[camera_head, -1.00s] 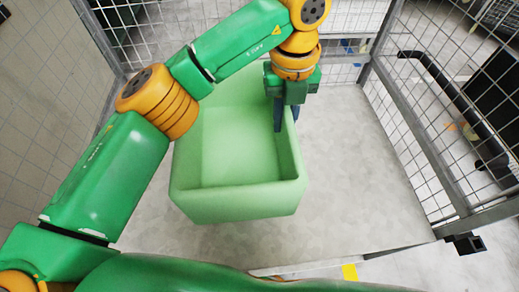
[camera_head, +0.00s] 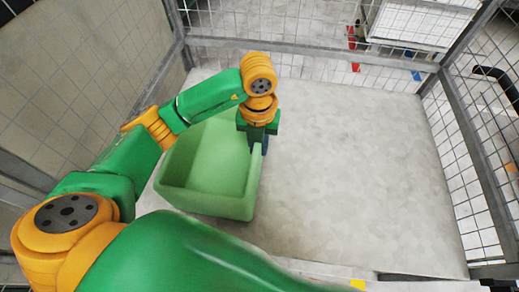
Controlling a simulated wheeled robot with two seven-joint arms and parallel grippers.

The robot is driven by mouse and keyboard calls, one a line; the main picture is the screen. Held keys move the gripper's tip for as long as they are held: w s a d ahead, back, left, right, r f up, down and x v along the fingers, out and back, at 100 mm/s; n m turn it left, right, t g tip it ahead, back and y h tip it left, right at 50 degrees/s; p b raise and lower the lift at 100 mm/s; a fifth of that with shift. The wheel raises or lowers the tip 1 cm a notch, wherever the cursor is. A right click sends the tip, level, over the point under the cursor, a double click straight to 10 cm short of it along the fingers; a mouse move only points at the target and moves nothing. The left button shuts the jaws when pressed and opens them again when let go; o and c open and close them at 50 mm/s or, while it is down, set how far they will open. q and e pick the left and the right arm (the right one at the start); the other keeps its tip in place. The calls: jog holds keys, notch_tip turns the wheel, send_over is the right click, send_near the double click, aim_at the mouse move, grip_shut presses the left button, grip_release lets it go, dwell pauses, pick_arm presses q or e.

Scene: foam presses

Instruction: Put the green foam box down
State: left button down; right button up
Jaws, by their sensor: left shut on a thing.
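The green foam box (camera_head: 215,172) is a pale green, open-topped, empty box in the head view, left of the middle. It is upright over the grey floor of the cage; I cannot tell whether its underside touches the floor. My left gripper (camera_head: 257,143) is shut on the box's right wall, with its dark fingers pointing down. My left arm hides part of the box's far and left sides. My right gripper is not in view.
Wire mesh walls (camera_head: 300,45) on grey posts enclose the floor at the back, left and right. The grey floor (camera_head: 350,160) right of the box is wide and clear.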

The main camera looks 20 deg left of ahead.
pick_arm(q)
notch_tip(320, 180, down, 3)
jog(key=shift+r+p, duration=0.15)
jog(key=shift+p, duration=0.4)
jog(key=c, duration=1.2)
grip_release()
jog(key=shift+f, duration=0.3)
jog(key=o, duration=0.4)
jog(key=shift+r, duration=0.25)
jog(key=shift+w+r, duration=0.1)
jog(key=shift+r, duration=0.3)
notch_tip(320, 180, up, 11)
jog(key=shift+r, duration=0.1)
